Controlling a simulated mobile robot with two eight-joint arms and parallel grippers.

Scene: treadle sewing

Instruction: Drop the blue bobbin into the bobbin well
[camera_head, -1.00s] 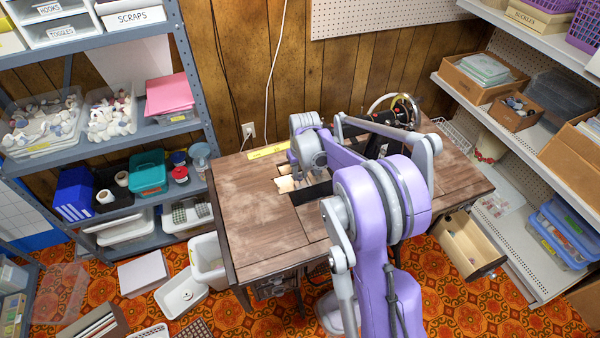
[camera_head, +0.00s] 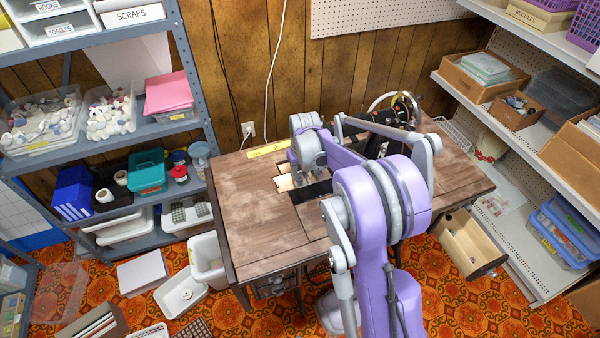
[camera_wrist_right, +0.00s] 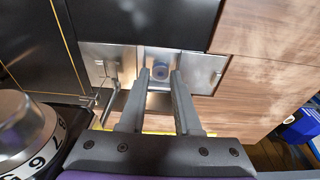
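In the head view my right gripper (camera_head: 304,172) reaches down over the sewing table beside the bright plate (camera_head: 284,183); the bobbin cannot be made out there. My left gripper is not in view.
The black sewing machine (camera_head: 404,112) with its handwheel stands at the table's back right, partly behind my arm. A numbered dial (camera_wrist_right: 30,130) is close to the gripper's left in the wrist view. The wooden tabletop (camera_head: 245,205) is clear at left.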

